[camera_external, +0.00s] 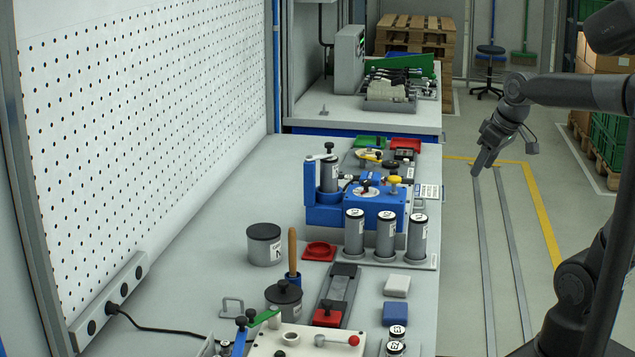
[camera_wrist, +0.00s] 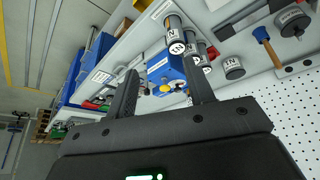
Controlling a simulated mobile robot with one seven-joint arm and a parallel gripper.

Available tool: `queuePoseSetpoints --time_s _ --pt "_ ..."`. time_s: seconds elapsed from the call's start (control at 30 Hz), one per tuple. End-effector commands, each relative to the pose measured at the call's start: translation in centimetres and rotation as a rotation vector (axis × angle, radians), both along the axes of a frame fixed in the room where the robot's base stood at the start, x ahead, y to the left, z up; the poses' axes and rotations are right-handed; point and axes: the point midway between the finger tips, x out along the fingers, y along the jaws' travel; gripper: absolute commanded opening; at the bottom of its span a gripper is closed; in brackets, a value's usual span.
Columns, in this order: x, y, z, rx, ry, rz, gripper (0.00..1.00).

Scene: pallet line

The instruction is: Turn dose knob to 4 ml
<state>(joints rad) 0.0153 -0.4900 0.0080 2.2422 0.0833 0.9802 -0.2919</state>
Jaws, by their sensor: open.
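A blue dosing unit (camera_external: 328,213) stands on the bench with a grey cylinder (camera_external: 329,174) upright on its left part. A dark knob with red (camera_external: 366,187) and a yellow knob (camera_external: 394,180) sit on or just behind its top; I cannot tell which is the dose knob, and no scale is readable. My gripper (camera_external: 482,166) hangs over the aisle, right of the bench and well apart from the unit. In the wrist view my gripper (camera_wrist: 163,84) is open and empty, with the blue unit (camera_wrist: 158,70) and yellow knob (camera_wrist: 164,89) far off between its fingers.
Several labelled grey cylinders (camera_external: 386,232) stand in a rack in front of the unit. A grey pot (camera_external: 264,244), a red dish (camera_external: 319,251) and a wooden-handled tool (camera_external: 292,250) are nearby. The pegboard (camera_external: 150,100) walls the left. The aisle floor (camera_external: 460,230) is clear.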

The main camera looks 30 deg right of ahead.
Motion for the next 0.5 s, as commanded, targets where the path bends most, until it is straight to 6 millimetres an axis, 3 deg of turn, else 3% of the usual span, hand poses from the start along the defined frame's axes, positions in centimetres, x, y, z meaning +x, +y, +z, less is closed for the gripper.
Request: queuePoseSetpoints --time_s 0.2,0.5 --pt "7.3 0.9 1.9 -0.018 0.047 0.196 0.48" --pt "17.3 2.1 2.1 -0.019 0.079 0.484 0.48"
